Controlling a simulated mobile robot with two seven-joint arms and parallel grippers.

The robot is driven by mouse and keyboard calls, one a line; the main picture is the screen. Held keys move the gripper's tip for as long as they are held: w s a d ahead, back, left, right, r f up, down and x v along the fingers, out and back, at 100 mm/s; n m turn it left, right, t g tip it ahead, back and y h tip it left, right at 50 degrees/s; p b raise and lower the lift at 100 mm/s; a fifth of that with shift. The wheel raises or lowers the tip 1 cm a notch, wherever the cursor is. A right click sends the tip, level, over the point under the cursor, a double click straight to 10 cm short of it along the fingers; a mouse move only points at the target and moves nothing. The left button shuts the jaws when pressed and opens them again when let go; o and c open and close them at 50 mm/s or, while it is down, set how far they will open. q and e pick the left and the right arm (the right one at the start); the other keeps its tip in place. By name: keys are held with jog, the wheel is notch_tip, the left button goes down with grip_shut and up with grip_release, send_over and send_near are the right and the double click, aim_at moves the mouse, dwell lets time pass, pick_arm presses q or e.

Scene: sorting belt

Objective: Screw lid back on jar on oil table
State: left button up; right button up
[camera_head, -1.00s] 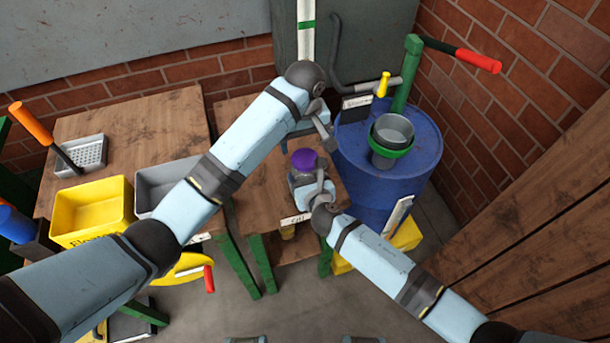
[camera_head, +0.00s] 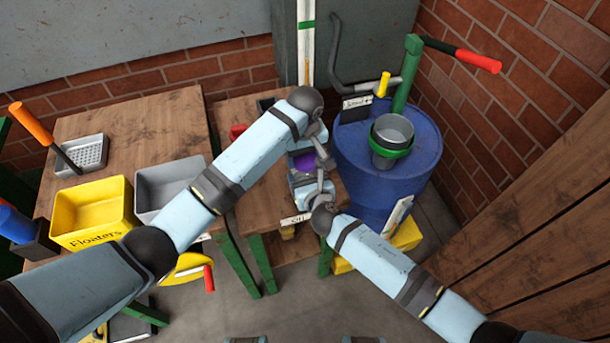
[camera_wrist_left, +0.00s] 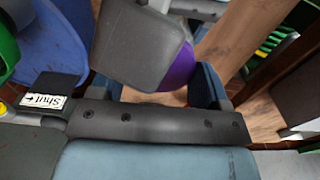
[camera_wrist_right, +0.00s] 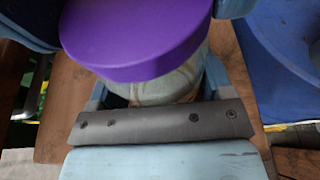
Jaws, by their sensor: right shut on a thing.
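The purple lid (camera_head: 306,161) sits on top of the jar on the small wooden table; it also shows in the right wrist view (camera_wrist_right: 135,40). My right gripper (camera_head: 308,186) is shut on the jar (camera_wrist_right: 165,88), below the lid. My left gripper (camera_head: 308,148) is open at the lid, with blue fingers on either side of it in the right wrist view. In the left wrist view the lid (camera_wrist_left: 178,70) is partly hidden by a dark grey part. I cannot tell whether the left fingers touch it.
The small oil table (camera_head: 255,210) has a red item (camera_head: 237,130) at the back left. A blue drum (camera_head: 385,185) with a grey pot (camera_head: 392,135) stands close on the right. Yellow (camera_head: 92,205) and grey (camera_head: 168,190) bins are on the left table.

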pick_arm(q)
jog(key=shift+c, duration=0.2)
jog(key=m, duration=0.3)
jog(key=o, duration=1)
jog(key=shift+r, duration=0.15)
jog(key=shift+r, duration=2.15)
jog(key=shift+o, duration=0.2)
